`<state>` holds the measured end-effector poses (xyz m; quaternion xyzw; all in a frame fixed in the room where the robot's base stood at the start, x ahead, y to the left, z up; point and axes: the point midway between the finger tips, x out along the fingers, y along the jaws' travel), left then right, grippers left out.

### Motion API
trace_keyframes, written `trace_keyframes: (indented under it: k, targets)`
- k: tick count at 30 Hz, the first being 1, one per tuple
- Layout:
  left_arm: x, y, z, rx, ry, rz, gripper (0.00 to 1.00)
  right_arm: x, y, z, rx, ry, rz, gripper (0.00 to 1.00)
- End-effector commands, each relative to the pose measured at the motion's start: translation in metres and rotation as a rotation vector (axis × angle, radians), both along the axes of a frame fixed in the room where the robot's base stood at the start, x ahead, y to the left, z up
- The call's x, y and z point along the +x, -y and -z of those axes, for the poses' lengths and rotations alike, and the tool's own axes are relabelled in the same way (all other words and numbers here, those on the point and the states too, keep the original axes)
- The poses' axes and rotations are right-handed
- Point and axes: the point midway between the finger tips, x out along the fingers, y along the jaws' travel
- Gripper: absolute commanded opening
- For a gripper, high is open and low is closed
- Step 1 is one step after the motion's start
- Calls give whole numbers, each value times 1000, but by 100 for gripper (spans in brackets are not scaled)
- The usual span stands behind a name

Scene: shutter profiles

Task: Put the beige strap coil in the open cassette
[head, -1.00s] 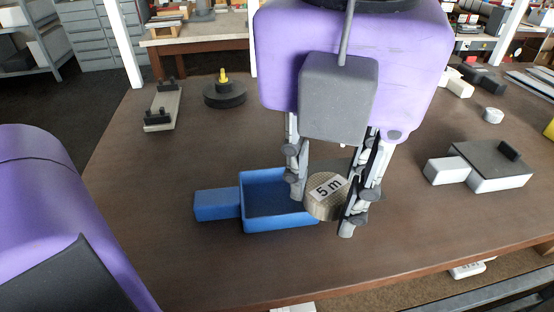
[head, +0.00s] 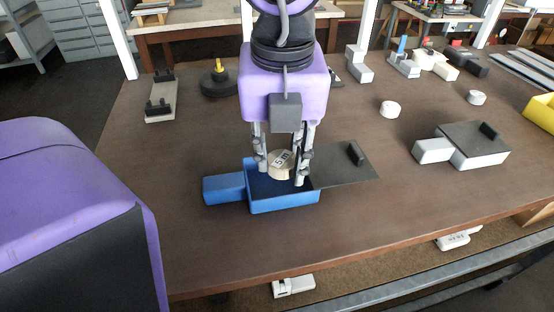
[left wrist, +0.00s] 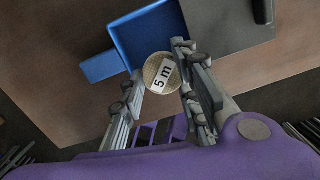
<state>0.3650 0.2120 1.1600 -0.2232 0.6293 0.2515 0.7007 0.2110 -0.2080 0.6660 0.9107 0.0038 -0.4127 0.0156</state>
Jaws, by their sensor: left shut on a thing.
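The beige strap coil (head: 279,161), labelled "5 m", is held between the fingers of my left gripper (head: 280,175). The coil also shows in the left wrist view (left wrist: 160,72), with its label facing up. The open blue cassette (head: 285,204) is a shallow tray with a blue block on its left side. Its dark lid (head: 345,170) lies drawn off to the right. In the head view the coil and fingertips overlap the tray's interior; their exact height over its floor is hard to tell. In the left wrist view the coil overlaps the cassette's near edge (left wrist: 150,35).
A white cassette (head: 480,158) with a dark lid stands at the right. White rolls (head: 390,109) lie behind, with grey-white blocks beyond. A dark round base with a yellow knob (head: 219,80) and a beige plate (head: 160,101) stand at the back left. The front table area is clear.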

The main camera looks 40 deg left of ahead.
Motion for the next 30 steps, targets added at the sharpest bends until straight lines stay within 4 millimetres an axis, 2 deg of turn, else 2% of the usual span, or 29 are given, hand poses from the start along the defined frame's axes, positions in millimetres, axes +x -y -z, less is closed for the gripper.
trace_keyframes:
  k: [3,6,11,16,25,30]
  targets:
    - [6,-13,19,-1,-4,-2,4,-5,1,1,-1,-9,2,49]
    - [11,-19,27,-1,-1,-1,4,-8,1,3,0,-15,3,49]
    - [15,-27,38,-1,-2,-1,4,-6,1,2,0,-14,3,49]
    - [15,-26,64,1,-4,2,4,-5,0,4,0,-12,1,49]
    - [15,-26,67,0,1,1,4,4,-1,-2,1,6,-2,49]
    - [15,-26,72,-1,-1,1,4,1,-1,3,1,-1,-3,49]
